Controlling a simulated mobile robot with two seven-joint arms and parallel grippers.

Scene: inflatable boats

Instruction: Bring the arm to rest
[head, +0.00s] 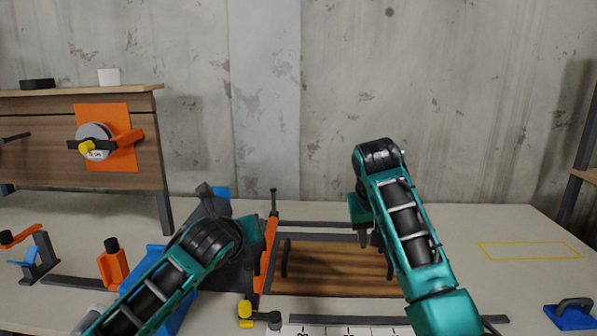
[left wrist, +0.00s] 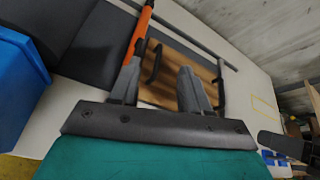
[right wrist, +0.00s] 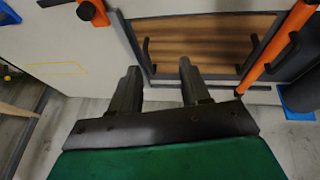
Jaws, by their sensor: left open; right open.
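My left gripper (head: 262,236) is over the left side of the wooden board in the head view. In the left wrist view its two fingers (left wrist: 158,88) are apart with nothing between them. My right gripper (head: 363,240) points down above the right part of the board. In the right wrist view its two fingers (right wrist: 160,88) are apart and empty. The wooden board (head: 330,275) lies in a dark frame on the table and has dark handles. Part of it is hidden by my right arm.
An orange bar (head: 267,258) runs along the board's left edge. A yellow-and-black part (head: 258,315) lies at the front. A wooden cabinet (head: 40,140) with an orange valve panel (head: 103,170) stands at left. A blue-based block (head: 572,314) sits at right. The yellow-outlined area (head: 528,251) is clear.

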